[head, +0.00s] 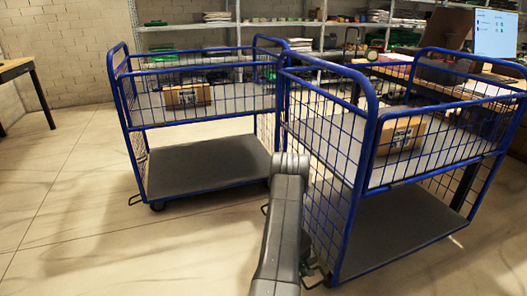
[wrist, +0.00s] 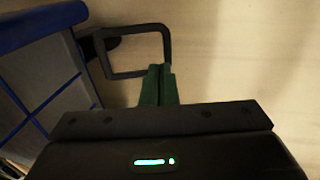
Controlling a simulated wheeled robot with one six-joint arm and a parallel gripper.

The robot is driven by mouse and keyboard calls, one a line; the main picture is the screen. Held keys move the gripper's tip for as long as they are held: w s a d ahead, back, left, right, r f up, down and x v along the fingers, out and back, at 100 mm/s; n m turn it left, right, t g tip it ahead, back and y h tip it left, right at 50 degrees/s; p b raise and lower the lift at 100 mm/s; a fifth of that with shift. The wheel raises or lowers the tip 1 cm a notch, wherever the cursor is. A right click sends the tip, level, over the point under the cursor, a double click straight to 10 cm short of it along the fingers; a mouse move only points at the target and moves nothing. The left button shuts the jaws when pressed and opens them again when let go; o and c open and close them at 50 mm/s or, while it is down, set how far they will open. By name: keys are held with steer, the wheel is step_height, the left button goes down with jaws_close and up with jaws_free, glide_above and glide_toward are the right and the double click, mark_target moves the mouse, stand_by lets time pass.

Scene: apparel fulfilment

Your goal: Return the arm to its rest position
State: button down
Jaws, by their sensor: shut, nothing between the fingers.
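My gripper (wrist: 160,72) shows in the wrist view with its two green fingers together and nothing between them. It hangs over the pale floor, beside a blue and grey cart part at the left. A dark looped bracket (wrist: 168,45) lies just beyond the fingertips in that picture; I cannot tell the distance. In the head view my grey arm reaches forward from the bottom centre, in front of the right cart. The gripper itself is hidden in the head view.
Two blue wire-sided carts stand ahead, the left cart (head: 122,95) and the right cart (head: 360,165). Each holds a cardboard box on its upper deck, the left box (head: 187,95) and the right box (head: 402,135). Shelves line the back wall. Open floor (head: 70,200) lies left.

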step_height(320, 180, up, 13)
steer(key=a+p, duration=0.2)
steer(key=p, duration=0.2)
steer(key=shift+s+a+f, duration=0.15)
steer(key=shift+s+a, duration=0.05)
steer(key=shift+s, duration=0.25)
steer(key=shift+s, duration=0.1)
